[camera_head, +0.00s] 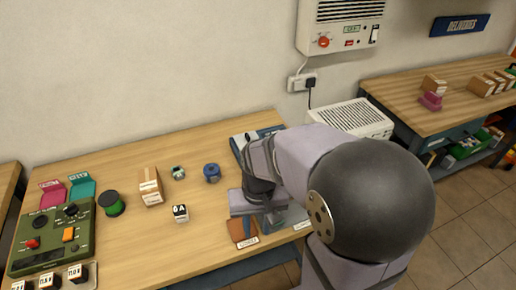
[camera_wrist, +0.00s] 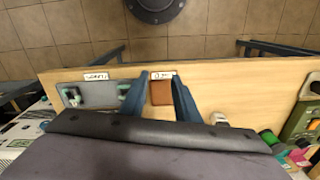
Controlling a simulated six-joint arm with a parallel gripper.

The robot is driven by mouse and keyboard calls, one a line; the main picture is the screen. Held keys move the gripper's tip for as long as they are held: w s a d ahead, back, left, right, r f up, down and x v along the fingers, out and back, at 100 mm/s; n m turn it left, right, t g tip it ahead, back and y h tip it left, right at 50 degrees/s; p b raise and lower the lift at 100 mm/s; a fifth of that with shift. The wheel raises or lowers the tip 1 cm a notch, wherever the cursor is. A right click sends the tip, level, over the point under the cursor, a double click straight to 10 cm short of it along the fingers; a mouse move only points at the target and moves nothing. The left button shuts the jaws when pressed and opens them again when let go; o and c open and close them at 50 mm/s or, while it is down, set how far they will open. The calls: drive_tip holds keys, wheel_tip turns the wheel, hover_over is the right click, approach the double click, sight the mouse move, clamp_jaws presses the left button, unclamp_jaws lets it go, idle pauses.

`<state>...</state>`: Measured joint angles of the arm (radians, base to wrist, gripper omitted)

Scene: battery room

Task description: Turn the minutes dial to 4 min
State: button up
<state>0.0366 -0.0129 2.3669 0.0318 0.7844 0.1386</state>
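A green control box (camera_head: 50,236) lies at the left end of the table. It carries a black knob (camera_head: 72,210), a red knob (camera_head: 33,243) and an orange switch (camera_head: 69,234). Its markings are too small to read, so I cannot tell which control is the minutes dial. In the wrist view, part of the box (camera_wrist: 299,122) shows at the right edge. My gripper (camera_wrist: 158,76) has its two blue-grey fingers apart, with nothing between them, above the front of the table near a brown pad (camera_wrist: 161,93). In the head view my arm hides much of the table's right end.
Between box and gripper stand a dark green spool (camera_head: 112,204), a carton (camera_head: 151,187), a small "0 A" block (camera_head: 180,213) and a blue spool (camera_head: 212,173). Several white-labelled blocks (camera_head: 77,273) sit before the box. A wall unit (camera_head: 340,25) has another red knob.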

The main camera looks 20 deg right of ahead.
drive_tip(key=w+d+r+m+y, duration=0.1)
drive_tip(key=w+m, duration=0.2)
drive_tip(key=w, duration=0.4)
drive_tip(key=w+d+r+m, duration=0.2)
drive_tip(key=w+m, duration=0.1)
drive_tip(key=w, duration=0.3)
drive_tip(key=w+d+f+m+t+y+p, duration=0.1)
drive_tip(key=w+d+m, duration=0.5)
drive_tip(key=w+m, duration=0.2)
drive_tip(key=w+d+f+m+t+y+p, duration=0.1)
drive_tip(key=w+d+f+m, duration=0.1)
drive_tip(key=w+d+m, duration=0.5)
drive_tip(key=shift+w+d+f+m+y, duration=0.2)
drive_tip(key=shift+w+m+y, duration=0.2)
drive_tip(key=shift+w, duration=1.7)
drive_tip(key=shift+x, duration=3.6)
drive_tip(key=shift+w, duration=0.1)
drive_tip(key=shift+c, duration=0.6)
clamp_jaws()
